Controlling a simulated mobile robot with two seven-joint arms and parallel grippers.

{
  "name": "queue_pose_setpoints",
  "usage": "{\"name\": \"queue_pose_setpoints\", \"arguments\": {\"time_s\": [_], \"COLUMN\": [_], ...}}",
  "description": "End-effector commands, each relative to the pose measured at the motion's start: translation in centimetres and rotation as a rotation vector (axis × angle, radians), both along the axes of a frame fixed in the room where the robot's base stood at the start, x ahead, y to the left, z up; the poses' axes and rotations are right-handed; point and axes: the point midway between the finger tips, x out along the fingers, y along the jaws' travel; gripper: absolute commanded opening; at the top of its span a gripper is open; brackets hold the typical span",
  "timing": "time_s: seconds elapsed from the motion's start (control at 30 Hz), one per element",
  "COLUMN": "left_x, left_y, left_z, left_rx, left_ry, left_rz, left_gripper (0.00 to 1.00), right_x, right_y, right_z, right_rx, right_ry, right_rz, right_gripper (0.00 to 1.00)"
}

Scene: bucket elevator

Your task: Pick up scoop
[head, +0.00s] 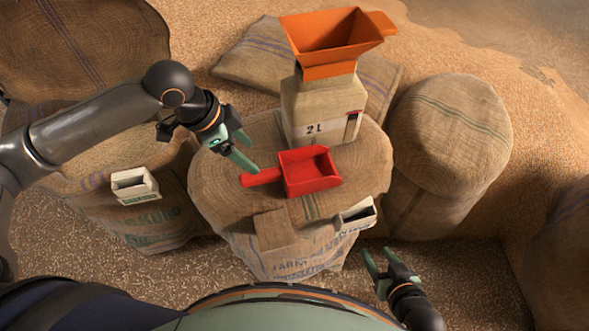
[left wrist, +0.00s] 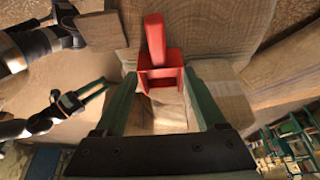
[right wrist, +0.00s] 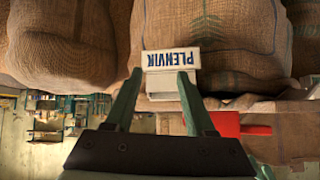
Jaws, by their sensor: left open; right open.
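The red scoop (head: 310,174) lies on top of the middle burlap sack (head: 222,190), its handle (head: 262,177) pointing left. My left gripper (head: 243,163) is open and empty, above and close beside the handle, with no contact that I can make out. The left wrist view shows the scoop (left wrist: 160,78) beyond and between the open fingers. My right gripper (head: 379,254) is open and empty, low in front of the sack and away from the scoop. In the right wrist view only part of the scoop (right wrist: 227,124) shows, right of the fingers.
A pale canister (head: 320,108) marked "2 L" with an orange funnel (head: 335,35) stands behind the scoop. A brown block (head: 274,228) and a small white box (head: 356,215) are at the sack's front edge. Another white box (head: 134,184) is at left. Sacks stand either side.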

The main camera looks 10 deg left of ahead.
Motion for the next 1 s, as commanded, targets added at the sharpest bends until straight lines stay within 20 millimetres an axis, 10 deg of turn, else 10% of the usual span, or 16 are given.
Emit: {"name": "queue_pose_setpoints", "arguments": {"time_s": [1.0], "left_x": [1.5], "left_y": [-3.7], "left_z": [-10.3], "left_rx": [-0.002], "left_ry": [-0.003], "left_rz": [0.001], "left_gripper": [0.72], "right_x": [0.9], "right_y": [1.2], "right_z": [-0.9], "right_rx": [0.011], "right_ry": [-0.011], "right_rz": [0.026], "right_gripper": [0.55]}}
